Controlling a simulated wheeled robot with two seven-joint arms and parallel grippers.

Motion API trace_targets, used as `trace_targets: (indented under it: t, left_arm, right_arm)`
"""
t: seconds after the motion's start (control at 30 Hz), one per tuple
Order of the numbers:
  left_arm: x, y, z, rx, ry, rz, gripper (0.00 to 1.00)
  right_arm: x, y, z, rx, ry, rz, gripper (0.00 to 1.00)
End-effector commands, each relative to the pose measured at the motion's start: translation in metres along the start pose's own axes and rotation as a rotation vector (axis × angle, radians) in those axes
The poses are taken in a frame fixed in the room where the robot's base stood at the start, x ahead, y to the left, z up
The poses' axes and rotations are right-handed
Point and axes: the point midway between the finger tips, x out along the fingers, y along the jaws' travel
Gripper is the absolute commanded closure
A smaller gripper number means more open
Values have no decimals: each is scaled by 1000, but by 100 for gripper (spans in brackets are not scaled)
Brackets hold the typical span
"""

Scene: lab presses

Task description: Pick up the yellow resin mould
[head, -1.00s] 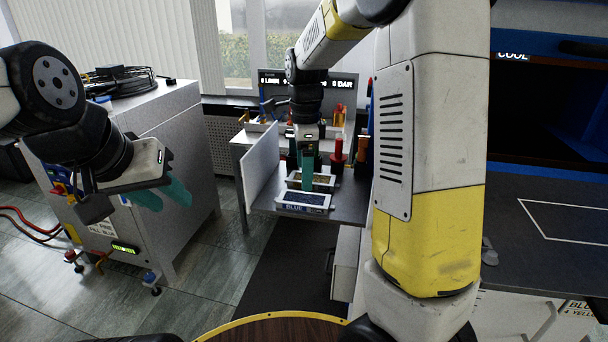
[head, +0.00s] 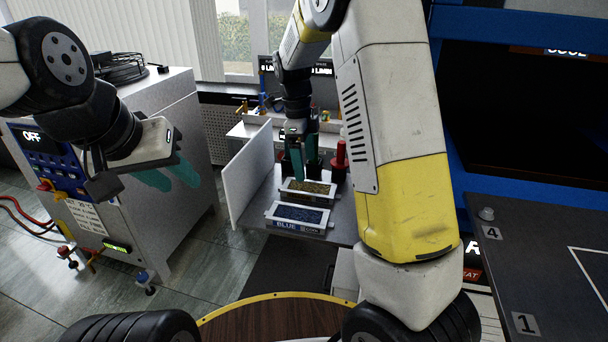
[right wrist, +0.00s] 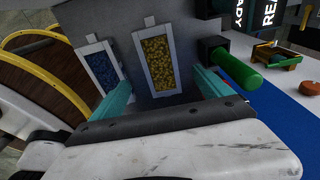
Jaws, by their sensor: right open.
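The yellow resin mould (head: 306,188) is a white-framed tray with yellow granules, lying on the grey shelf (head: 343,222) behind the blue mould (head: 297,214). In the right wrist view the yellow mould (right wrist: 158,62) lies between and beyond the teal fingers, with the blue mould (right wrist: 102,67) to its left. My right gripper (head: 303,162) is open and empty, just behind and above the yellow mould in the head view. It also shows in the right wrist view (right wrist: 164,90). My left gripper (head: 172,177) is open and empty, in front of the grey cabinet.
A white upright panel (head: 247,176) edges the shelf's left side. A red-handled part (head: 340,160) stands right of my right gripper, and a green handle (right wrist: 237,70) shows in the right wrist view. A dark numbered plate (head: 540,260) is at the right.

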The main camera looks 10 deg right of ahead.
Motion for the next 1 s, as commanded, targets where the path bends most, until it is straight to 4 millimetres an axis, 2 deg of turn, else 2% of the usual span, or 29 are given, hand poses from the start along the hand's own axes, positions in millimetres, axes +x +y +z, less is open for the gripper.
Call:
trace_targets:
  t: [0.5, 0.63, 0.83, 1.0]
  left_arm:
    - [0, 0, 0, 0, 0, 0, 64]
    - [0, 0, 0, 0, 0, 0, 64]
    - [0, 0, 0, 0, 0, 0, 64]
    - [0, 0, 0, 0, 0, 0, 64]
  right_arm:
    - [67, -1, -2, 0, 2, 3, 11]
    - [74, -1, -2, -1, 1, 1, 11]
    - [74, -1, -2, -1, 0, 1, 11]
    - [74, -1, -2, -1, 0, 1, 44]
